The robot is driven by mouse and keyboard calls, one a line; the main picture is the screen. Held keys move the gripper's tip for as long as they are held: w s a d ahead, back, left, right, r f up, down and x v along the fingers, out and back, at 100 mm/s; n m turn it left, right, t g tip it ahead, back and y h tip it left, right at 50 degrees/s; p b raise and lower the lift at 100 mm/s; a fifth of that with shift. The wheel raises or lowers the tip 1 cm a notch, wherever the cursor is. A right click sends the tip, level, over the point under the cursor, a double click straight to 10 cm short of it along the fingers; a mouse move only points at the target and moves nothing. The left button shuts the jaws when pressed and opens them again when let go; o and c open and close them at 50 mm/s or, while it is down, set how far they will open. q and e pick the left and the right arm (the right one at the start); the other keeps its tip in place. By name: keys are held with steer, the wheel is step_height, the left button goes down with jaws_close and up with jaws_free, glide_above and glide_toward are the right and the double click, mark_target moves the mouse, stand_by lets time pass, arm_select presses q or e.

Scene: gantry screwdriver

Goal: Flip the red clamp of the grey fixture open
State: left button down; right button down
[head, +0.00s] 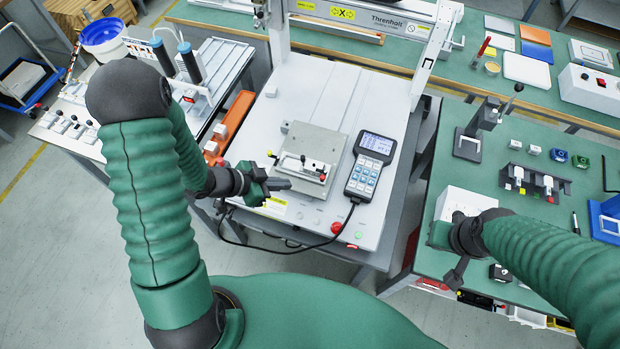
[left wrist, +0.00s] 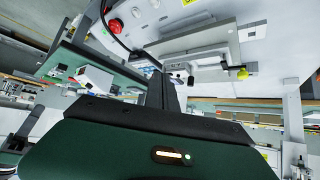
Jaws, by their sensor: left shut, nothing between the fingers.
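The grey fixture (head: 318,139) sits on the white bed of the gantry machine in the head view. A slim clamp bar lies across its front part, with a small red piece (head: 322,177) at its right end; whether the clamp is open or closed is hard to tell. My left gripper (head: 284,184) is shut and empty, its fingertips at the fixture's front left edge.
A red button (head: 337,228) is at the bed's front edge. The right green bench (head: 530,135) carries several small fixtures.

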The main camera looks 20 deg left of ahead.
mark_target(321, 180)
arm_select(q)
steer(key=w+d+f, duration=0.1)
steer(key=w+d, duration=0.1)
steer(key=w+d+f, duration=0.1)
steer(key=d, duration=0.1)
steer(key=w+d+f, duration=0.2)
steer(key=shift+w+d, duration=0.25)
steer(key=shift+w, duration=0.05)
steer(key=shift+a, duration=0.1)
